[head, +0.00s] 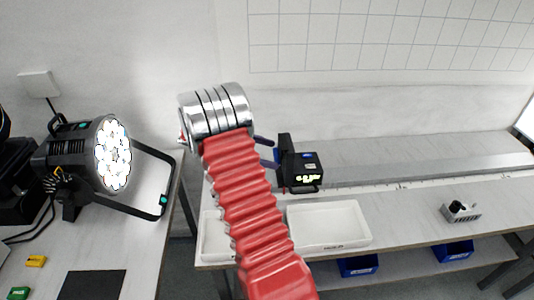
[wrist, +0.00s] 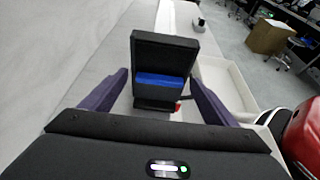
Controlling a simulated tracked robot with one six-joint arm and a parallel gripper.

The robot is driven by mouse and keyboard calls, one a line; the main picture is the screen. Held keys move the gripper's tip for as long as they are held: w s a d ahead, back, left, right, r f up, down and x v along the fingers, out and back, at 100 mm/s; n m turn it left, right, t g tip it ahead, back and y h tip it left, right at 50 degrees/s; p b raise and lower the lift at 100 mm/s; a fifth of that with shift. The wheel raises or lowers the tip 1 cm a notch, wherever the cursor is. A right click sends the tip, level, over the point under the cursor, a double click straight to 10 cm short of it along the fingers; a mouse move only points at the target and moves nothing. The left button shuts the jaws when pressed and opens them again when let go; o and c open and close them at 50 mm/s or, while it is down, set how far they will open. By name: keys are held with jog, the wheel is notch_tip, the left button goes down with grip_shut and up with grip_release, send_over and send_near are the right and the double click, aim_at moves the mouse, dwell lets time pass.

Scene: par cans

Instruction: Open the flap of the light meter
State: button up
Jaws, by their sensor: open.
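A white tray (head: 330,244) lies in front of the meter, with another white tray (head: 212,256) to its left. A grey device (head: 461,212) stands farther right. A stage lamp (head: 85,155) with a bracket occupies the left table. The bench between meter and grey device is clear.

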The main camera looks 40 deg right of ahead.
jog(key=c, duration=1.5)
